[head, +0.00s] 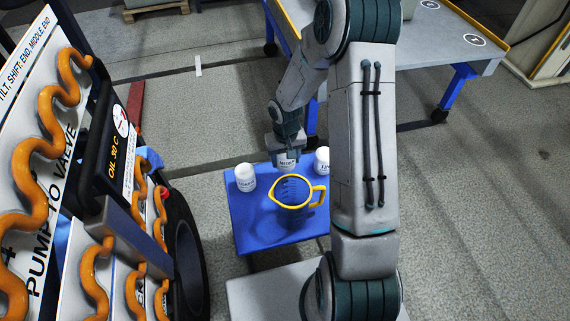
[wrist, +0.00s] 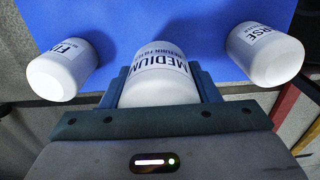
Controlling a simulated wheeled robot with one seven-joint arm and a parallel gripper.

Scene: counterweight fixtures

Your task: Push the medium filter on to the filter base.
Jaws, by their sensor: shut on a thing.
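The medium filter is a white cylinder labelled MEDIUM. In the wrist view the medium filter (wrist: 158,75) sits between the two jaws of my gripper (wrist: 160,88), which is shut on it. In the head view my gripper (head: 287,150) points down at the far edge of the blue table, and the medium filter (head: 287,163) shows just below it. I cannot tell whether the filter still touches the table top. I cannot make out the filter base in either view.
The blue table (head: 262,232) also holds a coarse filter (head: 245,177), a fine filter (head: 322,160) and a yellow-rimmed jug (head: 293,193) close in front. A panel with orange hoses (head: 45,130) stands at the left. A grey workbench (head: 440,62) stands behind.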

